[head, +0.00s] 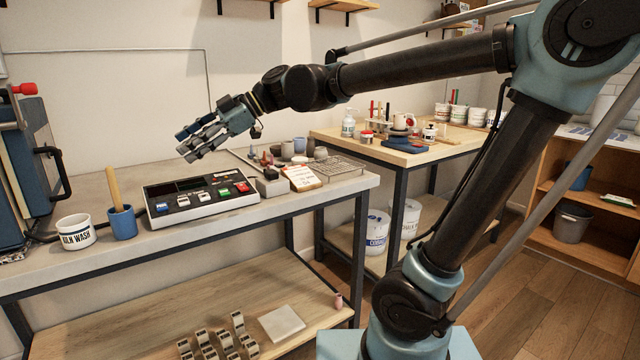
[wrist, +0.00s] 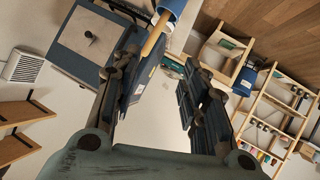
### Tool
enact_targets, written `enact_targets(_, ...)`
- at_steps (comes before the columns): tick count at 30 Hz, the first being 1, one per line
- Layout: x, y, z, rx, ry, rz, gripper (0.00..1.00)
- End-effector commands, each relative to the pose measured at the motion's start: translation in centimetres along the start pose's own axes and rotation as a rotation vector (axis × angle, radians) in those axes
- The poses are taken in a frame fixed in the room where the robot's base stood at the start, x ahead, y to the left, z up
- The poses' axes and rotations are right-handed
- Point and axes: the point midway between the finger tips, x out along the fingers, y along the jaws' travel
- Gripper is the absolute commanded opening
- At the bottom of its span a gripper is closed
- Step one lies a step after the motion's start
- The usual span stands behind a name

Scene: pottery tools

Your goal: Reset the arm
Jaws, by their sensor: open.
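My gripper (head: 190,142) is open and empty in the head view, held in the air above the grey worktable (head: 350,184). It is above and slightly left of a control box (head: 200,197) with coloured switches, and apart from it. My arm reaches across the head view from the right. In the wrist view my gripper's fingers (wrist: 155,85) are spread apart with nothing held between them.
A white kiln wash tub (head: 76,233) and a blue cup (head: 122,222) with a wooden stick stand left of the box. A blue kiln (head: 30,160) is at the far left. Small pots and a wire rack (head: 330,167) lie to the right. A wooden table (head: 425,152) stands behind.

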Motion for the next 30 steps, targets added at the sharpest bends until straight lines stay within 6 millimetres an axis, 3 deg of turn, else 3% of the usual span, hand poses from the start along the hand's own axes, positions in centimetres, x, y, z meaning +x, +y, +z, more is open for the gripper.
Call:
enact_targets(3,-3.3,-1.2,5.7,0.162,-0.114,0.048,0.40)
enact_targets(8,-7.4,-3.7,12.9,0.399,-0.262,0.128,0.40)
enact_targets(14,-12.4,-8.0,21.4,0.711,-0.433,0.266,0.40)
enact_targets(21,-17.8,-14.9,30.4,1.102,-0.612,0.486,0.40)
enact_targets(30,-23.2,-25.0,39.0,1.573,-0.782,0.833,0.40)
